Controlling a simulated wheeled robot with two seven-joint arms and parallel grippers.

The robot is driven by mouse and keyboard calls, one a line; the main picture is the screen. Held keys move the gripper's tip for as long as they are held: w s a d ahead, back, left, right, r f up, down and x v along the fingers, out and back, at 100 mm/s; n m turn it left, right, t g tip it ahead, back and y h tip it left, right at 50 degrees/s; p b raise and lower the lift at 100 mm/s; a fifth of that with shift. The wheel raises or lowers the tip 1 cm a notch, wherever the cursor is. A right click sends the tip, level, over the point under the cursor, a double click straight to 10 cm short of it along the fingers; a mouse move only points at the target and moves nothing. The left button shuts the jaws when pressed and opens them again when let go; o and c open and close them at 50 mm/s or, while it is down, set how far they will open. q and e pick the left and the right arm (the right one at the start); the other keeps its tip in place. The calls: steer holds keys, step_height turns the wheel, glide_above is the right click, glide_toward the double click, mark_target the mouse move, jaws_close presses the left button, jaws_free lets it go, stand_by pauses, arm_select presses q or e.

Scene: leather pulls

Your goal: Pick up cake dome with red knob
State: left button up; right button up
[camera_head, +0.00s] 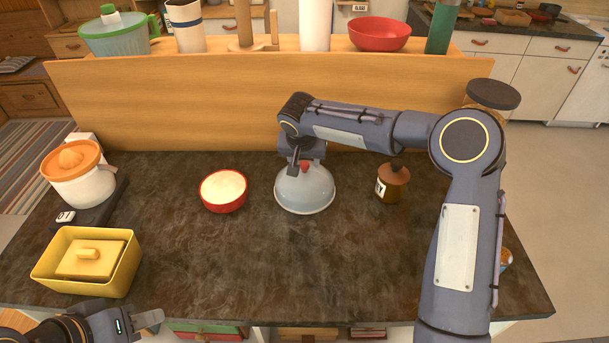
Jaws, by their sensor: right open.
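The cake dome (306,194) is a pale grey-blue dome standing on the dark counter near its middle. Its small red knob (305,166) shows at the top. My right gripper (299,170) points down over the dome, with its fingers open close around or beside the knob; which one I cannot tell. Part of the dome's top is hidden by the gripper. My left gripper (150,318) is at the lower left, over the front edge of the counter, far from the dome; I cannot tell whether its fingers are apart.
A red bowl of white contents (223,190) stands left of the dome. A brown bottle (392,182) stands to its right. A yellow box (88,262) and an orange-topped juicer (80,172) are at the left. A wooden panel (200,105) rises behind the counter.

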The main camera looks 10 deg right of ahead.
steer(key=shift+x, duration=1.05)
jaws_close()
